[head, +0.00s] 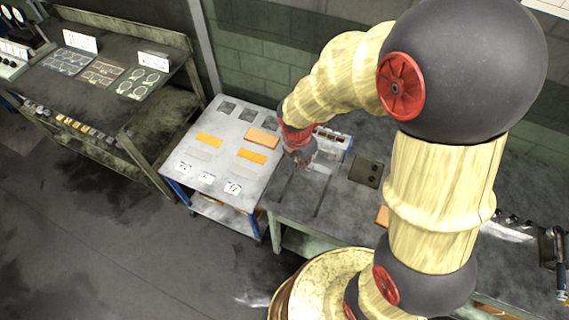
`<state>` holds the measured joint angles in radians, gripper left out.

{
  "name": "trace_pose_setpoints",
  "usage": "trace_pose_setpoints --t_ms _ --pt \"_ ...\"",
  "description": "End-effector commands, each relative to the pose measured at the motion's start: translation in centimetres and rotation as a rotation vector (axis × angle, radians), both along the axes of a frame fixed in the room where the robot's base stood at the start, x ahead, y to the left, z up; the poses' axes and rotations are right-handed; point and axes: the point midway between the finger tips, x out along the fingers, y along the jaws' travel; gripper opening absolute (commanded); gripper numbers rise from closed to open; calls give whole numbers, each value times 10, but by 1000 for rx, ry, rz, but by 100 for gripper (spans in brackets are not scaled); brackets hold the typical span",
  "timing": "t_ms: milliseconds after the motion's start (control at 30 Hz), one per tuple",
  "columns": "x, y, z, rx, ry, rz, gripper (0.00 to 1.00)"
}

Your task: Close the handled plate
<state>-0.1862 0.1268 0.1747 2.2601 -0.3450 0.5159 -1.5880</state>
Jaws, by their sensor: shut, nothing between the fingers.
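My gripper (302,158) is at the end of my arm, low over the left end of the dark grey bench (296,219). It is small and dark in the head view, and its fingers are shut with nothing held. A dark square plate (366,171) with small round marks lies on the bench to the right of my gripper. I cannot tell whether it is the handled plate, and no handle shows clearly. My arm hides part of the bench. I cannot tell whether my gripper touches the bench.
A light grey cart (222,156) with orange and dark rectangles stands left of my gripper. A small rack (333,143) stands just behind it. Another workbench (108,100) is at the far left. Dark tools (553,255) are at the right edge. The floor at lower left is clear.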

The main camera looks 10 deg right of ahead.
Motion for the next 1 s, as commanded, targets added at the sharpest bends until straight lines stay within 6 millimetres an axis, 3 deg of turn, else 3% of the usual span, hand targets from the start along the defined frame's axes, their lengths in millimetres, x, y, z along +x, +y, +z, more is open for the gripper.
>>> trace_pose_setpoints --t_ms 200,467,1000 --pt "19 5 4 -39 -12 370 0" --pt "21 4 -3 -53 0 470 0" --pt "38 -8 -100 -52 1 466 0"
